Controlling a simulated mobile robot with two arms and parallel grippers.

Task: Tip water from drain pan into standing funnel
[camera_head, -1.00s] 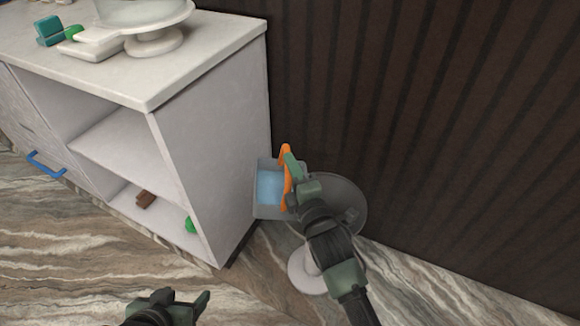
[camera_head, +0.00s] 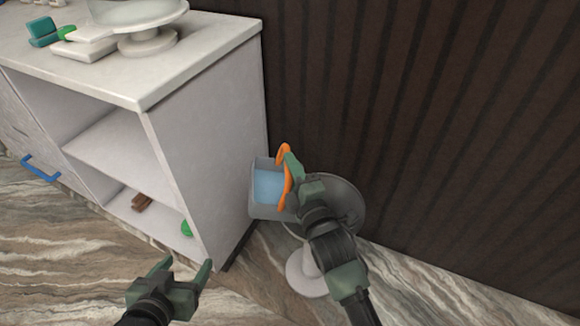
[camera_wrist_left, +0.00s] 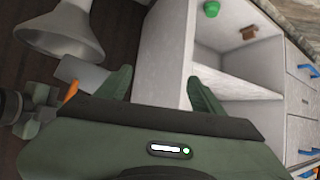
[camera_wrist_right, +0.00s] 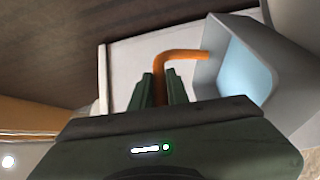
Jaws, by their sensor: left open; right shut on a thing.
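The drain pan (camera_head: 258,206) is a grey box with light blue water in it and an orange handle (camera_head: 286,160). My right gripper (camera_head: 288,172) is shut on that handle and holds the pan between the cabinet side and the funnel. The right wrist view shows the fingers (camera_wrist_right: 162,90) on the orange handle, the pan (camera_wrist_right: 210,70) beside them. The standing funnel (camera_head: 345,200), a wide grey bowl on a round foot (camera_head: 305,275), is partly hidden by my right arm. It also shows in the left wrist view (camera_wrist_left: 62,30). My left gripper (camera_head: 188,270) is open and empty, in front of the cabinet.
A white cabinet (camera_head: 195,160) with open shelves stands left of the pan. A brown block (camera_head: 142,202) and a green object (camera_head: 186,228) lie on its lower shelf. A scale (camera_head: 140,25) is on top. A dark ribbed wall (camera_head: 430,130) is behind; the floor in front is clear.

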